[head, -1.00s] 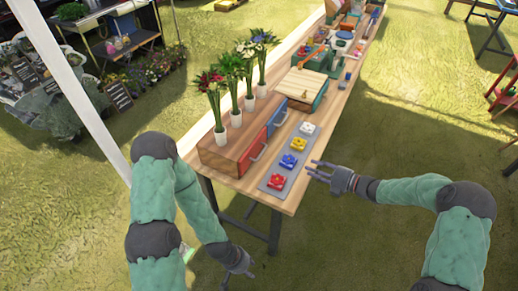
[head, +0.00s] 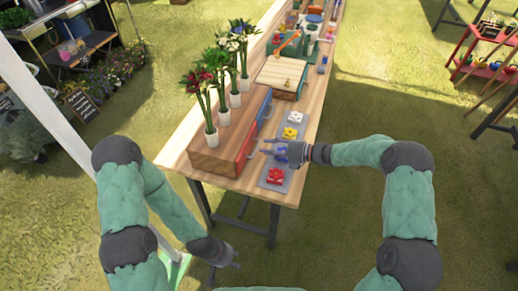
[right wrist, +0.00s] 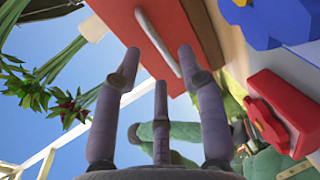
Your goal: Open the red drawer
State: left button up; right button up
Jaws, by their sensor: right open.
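The red drawer (head: 243,155) is the nearer drawer of a low wooden unit (head: 213,161) on the table, and its front looks shut. Its pale bar handle (right wrist: 158,42) crosses the red front in the right wrist view. My right gripper (head: 268,148) is open and empty just in front of the drawer. In the right wrist view its fingertips (right wrist: 158,65) lie either side of the handle in the picture; I cannot tell whether they touch it. My left gripper (head: 230,259) hangs low beyond the near table end, away from the drawer, and its opening is unclear.
A blue drawer (head: 265,111) sits beside the red one. Potted flowers (head: 211,135) stand on the unit. A grey strip with red (head: 275,176), yellow (head: 290,133) and white (head: 296,116) blocks lies along the table edge, partly under my right gripper.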

aim_at(257, 147)
jog(key=shift+b+x, duration=0.3)
jog(key=shift+x, duration=1.65)
grip_shut()
